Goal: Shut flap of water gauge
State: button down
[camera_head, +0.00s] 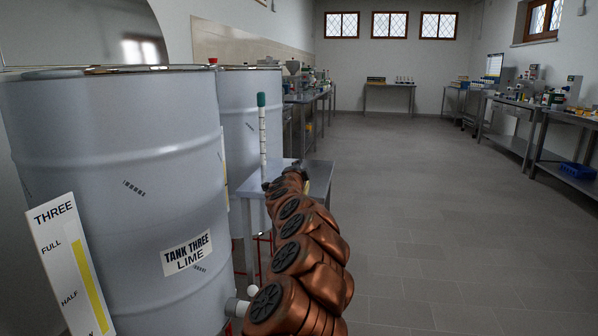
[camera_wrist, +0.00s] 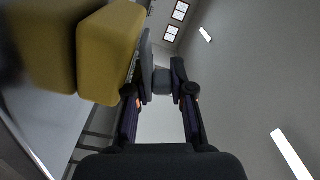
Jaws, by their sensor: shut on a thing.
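In the wrist view my gripper (camera_wrist: 162,76) has its two dark fingers closed around a small grey piece (camera_wrist: 161,84). I cannot tell whether this piece belongs to the flap of the water gauge. A yellow body in two rounded blocks (camera_wrist: 108,52) fills the upper left, close beside the left finger. In the head view my gripper (camera_head: 285,180) is at the far end of my copper arm, over a small metal table, and my arm partly hides it. No water gauge or flap can be made out clearly.
A grey drum labelled Tank Three Lime (camera_head: 118,190) stands at the left, with a level board (camera_head: 72,265) before it. A white tube with a green top (camera_head: 262,130) rises by the small metal table (camera_head: 255,185). The floor (camera_head: 430,220) at right is clear.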

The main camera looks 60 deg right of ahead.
dwell(0.4)
jog(key=c, duration=1.1)
grip_release()
